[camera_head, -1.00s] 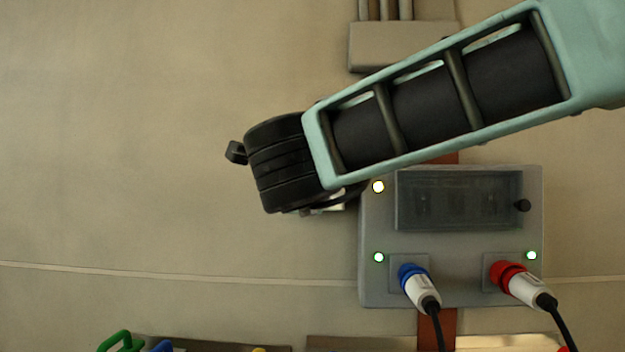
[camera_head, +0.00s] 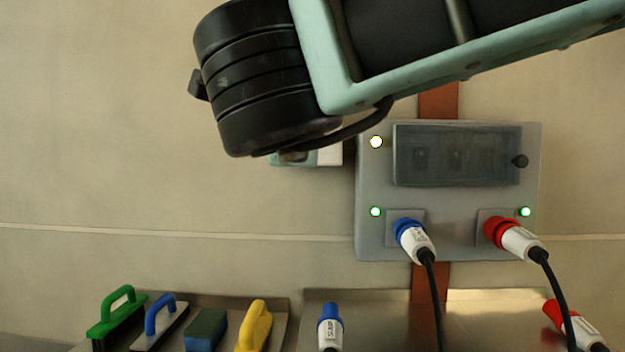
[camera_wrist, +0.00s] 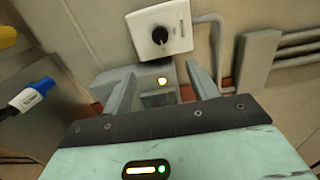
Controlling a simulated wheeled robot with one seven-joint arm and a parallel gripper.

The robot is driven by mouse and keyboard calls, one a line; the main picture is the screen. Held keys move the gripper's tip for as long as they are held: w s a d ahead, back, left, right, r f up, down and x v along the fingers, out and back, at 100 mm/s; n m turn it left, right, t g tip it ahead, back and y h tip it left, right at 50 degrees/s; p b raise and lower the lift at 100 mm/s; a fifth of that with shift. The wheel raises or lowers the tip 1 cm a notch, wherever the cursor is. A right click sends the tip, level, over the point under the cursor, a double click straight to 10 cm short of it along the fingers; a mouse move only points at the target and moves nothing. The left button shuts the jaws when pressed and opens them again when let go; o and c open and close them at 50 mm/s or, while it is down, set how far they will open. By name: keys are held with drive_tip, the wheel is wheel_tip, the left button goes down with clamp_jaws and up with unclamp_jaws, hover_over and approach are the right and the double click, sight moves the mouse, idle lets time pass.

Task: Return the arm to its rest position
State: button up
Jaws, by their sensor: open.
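My arm, with teal links and a black ribbed joint, crosses the upper part of the head view. My gripper (camera_wrist: 160,74) shows in the wrist view as two grey fingers, spread apart with nothing held between them. Behind the gap is a grey box with a lit yellow lamp (camera_wrist: 162,82). In the head view I cannot make out the fingers; a small teal and white part shows just below the black joint, and I cannot tell what it is.
A grey socket panel (camera_head: 450,228) holds a blue plug (camera_head: 414,239) and a red plug (camera_head: 515,238), both cabled. Brushes and sponges lie in a tray (camera_head: 270,305); loose plugs lie right of it. A white knob box (camera_wrist: 160,30) shows in the wrist view.

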drive_tip(key=s+a+f+n+g+y+p, duration=0.3)
drive_tip(key=a+f+n+g+y+p, duration=0.25)
drive_tip(key=f+n+y, duration=0.7)
drive_tip(key=s+d+f+n+g+h, duration=0.35)
drive_tip(key=s+f+n+g, duration=0.2)
drive_tip(key=n, duration=0.25)
drive_tip(key=s+d+f+n+g+h+p, duration=0.1)
drive_tip(key=s+d+f+n+g+h, duration=0.1)
drive_tip(key=d, duration=0.7)
drive_tip(key=s+d+f+n+g+h+p, duration=0.2)
drive_tip(key=s+d+f+g+h, duration=0.3)
drive_tip(key=s+d+f, duration=0.4)
drive_tip(key=shift+s+d+f+n+h+p, duration=0.15)
drive_tip(key=shift+s+d+n+h+p, duration=0.2)
drive_tip(key=shift+s+n, duration=0.7)
drive_tip(key=shift+s, duration=0.15)
